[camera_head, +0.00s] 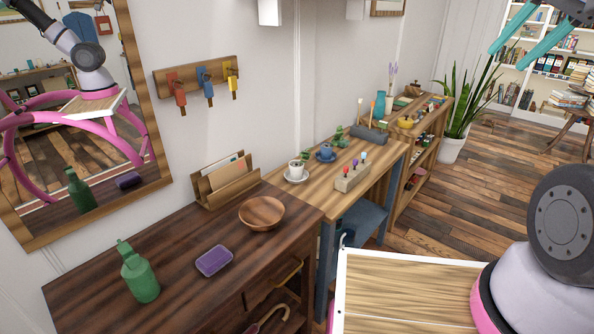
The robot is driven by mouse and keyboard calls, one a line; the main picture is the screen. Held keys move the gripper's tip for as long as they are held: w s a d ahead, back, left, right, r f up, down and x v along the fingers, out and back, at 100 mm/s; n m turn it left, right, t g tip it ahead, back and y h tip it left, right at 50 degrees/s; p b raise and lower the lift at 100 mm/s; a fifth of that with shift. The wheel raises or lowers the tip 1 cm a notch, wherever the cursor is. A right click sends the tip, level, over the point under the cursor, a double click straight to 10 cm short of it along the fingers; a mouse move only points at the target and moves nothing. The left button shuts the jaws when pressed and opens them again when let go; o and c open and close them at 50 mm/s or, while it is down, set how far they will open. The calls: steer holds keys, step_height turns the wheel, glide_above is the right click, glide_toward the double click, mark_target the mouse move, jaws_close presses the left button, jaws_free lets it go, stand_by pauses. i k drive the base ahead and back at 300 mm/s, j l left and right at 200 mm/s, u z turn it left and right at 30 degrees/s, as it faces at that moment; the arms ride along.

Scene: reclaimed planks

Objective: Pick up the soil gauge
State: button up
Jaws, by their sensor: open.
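I cannot pick out the soil gauge for certain; small items on the far tables are too small to tell apart. A wooden block (351,178) holding several thin pieces with coloured tops stands on the light wooden table (325,192). A dark grey roll-like thing (369,134) lies at that table's far end, with small green things (339,138) near it. My gripper (507,56) shows at the top right, with two teal fingers spread apart and nothing between them. It is up in the air, away from the tables.
The dark near table (150,262) holds a green bottle (139,274), a purple box (214,261), a wooden bowl (261,213) and a letter holder (226,184). A white cup (296,168) and blue pot (326,152) stand beyond. A potted plant (453,148) is farther back.

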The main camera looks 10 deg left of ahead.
mark_target(384, 125)
steer(key=u, duration=0.5)
steer(key=i+l+u, duration=0.15)
steer(key=l+u, duration=0.15)
steer(key=i+l+u, duration=0.1)
steer(key=l+u, duration=1.05)
steer(key=l, duration=2.9)
